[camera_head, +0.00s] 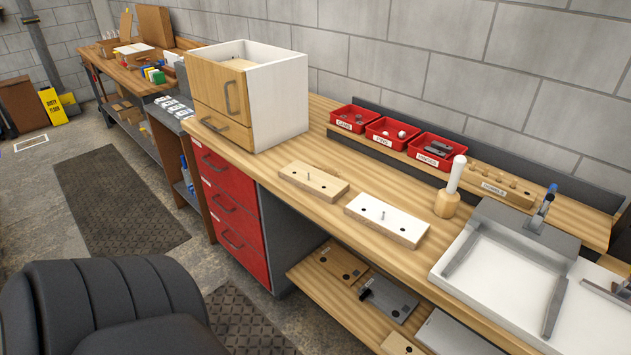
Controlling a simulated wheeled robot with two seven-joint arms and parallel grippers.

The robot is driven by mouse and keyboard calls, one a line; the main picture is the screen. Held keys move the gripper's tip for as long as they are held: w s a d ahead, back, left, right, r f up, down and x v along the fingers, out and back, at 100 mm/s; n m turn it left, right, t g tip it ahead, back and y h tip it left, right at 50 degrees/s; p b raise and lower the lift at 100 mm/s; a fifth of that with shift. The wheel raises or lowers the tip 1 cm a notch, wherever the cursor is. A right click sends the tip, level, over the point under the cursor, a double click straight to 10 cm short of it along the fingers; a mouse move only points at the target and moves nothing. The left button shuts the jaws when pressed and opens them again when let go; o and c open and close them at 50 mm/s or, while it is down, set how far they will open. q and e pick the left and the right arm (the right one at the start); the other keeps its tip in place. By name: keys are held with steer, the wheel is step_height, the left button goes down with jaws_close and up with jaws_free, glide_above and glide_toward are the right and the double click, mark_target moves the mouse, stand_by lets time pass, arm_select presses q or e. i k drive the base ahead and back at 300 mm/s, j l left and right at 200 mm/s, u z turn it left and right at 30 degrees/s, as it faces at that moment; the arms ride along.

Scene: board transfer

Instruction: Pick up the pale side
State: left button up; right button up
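A small board with a white top (386,218) and wooden edges lies flat on the workbench. The cabinet (280,100) at the back left has a white side panel, an open top and light wood fronts with dark handles. Neither of my grippers shows in this view.
Red bins (392,133) stand on a raised ledge at the back. A white-topped mallet (449,190) stands right of the white board. A grey-white tray (470,262) fills the right end. Several boards lie on the lower shelf (330,290). A black chair (105,300) is at lower left.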

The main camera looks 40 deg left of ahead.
mark_target(325, 187)
steer(key=u, duration=1.4)
